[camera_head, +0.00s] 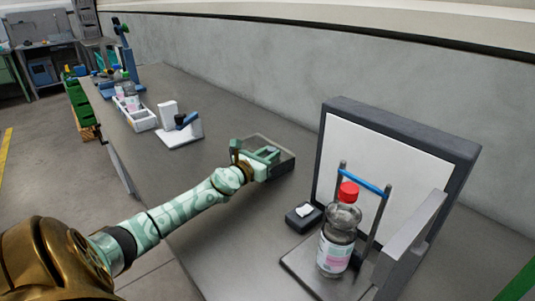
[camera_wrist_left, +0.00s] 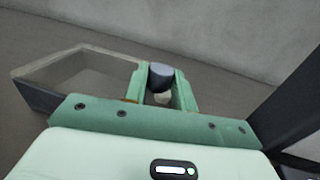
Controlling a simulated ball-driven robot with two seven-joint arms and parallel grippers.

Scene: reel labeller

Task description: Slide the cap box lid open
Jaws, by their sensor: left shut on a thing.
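The cap box (camera_head: 284,165) is a low dark box with a pale, see-through top, on the bench left of the white panel. In the left wrist view the cap box (camera_wrist_left: 40,97) lies to the left, its top looking clear or grey. My left gripper (camera_head: 266,154) is at the box's near left side in the head view. Its green fingers (camera_wrist_left: 160,88) are shut on a dark grey round knob (camera_wrist_left: 160,73). Whether the knob joins the lid is hidden by the fingers. My right gripper is not in view.
A white tray (camera_head: 140,117) of bottles and a white device (camera_head: 180,132) stand farther left.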

